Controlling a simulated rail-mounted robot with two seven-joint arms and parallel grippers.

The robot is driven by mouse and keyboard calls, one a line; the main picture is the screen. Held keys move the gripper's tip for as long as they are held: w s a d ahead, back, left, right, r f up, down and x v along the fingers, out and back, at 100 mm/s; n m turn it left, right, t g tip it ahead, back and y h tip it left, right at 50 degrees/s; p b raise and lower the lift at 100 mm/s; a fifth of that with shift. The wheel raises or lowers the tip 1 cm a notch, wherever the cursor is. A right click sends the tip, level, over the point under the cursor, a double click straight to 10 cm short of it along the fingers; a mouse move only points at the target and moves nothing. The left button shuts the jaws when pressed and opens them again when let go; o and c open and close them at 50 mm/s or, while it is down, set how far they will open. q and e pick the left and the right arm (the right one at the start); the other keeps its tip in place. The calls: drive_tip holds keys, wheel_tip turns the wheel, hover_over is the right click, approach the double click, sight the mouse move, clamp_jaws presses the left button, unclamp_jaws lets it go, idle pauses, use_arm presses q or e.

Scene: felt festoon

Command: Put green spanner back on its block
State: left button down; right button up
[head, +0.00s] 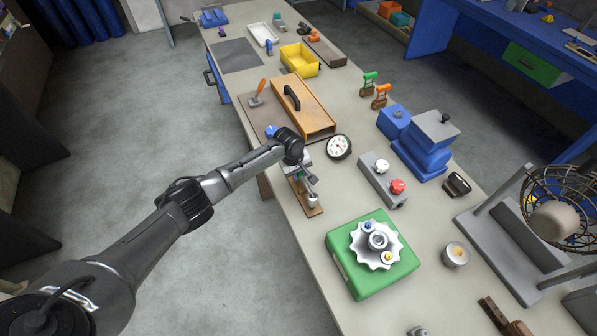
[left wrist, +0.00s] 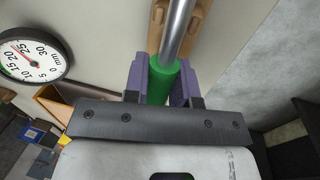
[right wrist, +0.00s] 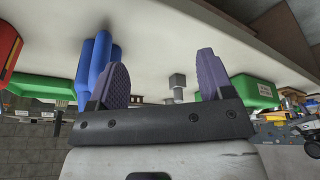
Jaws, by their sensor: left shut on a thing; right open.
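My left gripper (head: 305,172) is over the left edge of the bench. In the left wrist view its purple fingers (left wrist: 161,84) are shut on the green grip of the green spanner (left wrist: 160,82). The spanner's silver shaft runs away from the fingers, over a wooden block (left wrist: 197,22). The block (head: 317,211) also shows in the head view, flat on the bench under the spanner's silver end. I cannot tell whether the spanner touches it. My right gripper (right wrist: 162,85) is open and empty in the right wrist view; it is outside the head view.
A round dial gauge (head: 339,147) and a wooden box (head: 302,106) with a black handle stand close to the left gripper. A green-based fixture (head: 345,265) stands nearer, and a grey switch box (head: 378,183) is to the right. Blue cylinders (right wrist: 96,62) are beside my right fingers.

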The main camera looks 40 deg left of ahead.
use_arm(q)
drive_tip(key=shift+r, duration=0.15)
drive_tip(key=shift+p, duration=0.45)
idle(0.7)
drive_tip(key=shift+p, duration=0.4)
drive_tip(key=shift+p, duration=0.4)
drive_tip(key=shift+f, duration=0.4)
idle(0.5)
drive_tip(key=shift+f+b, duration=0.7)
drive_tip(key=c, duration=0.9)
unclamp_jaws()
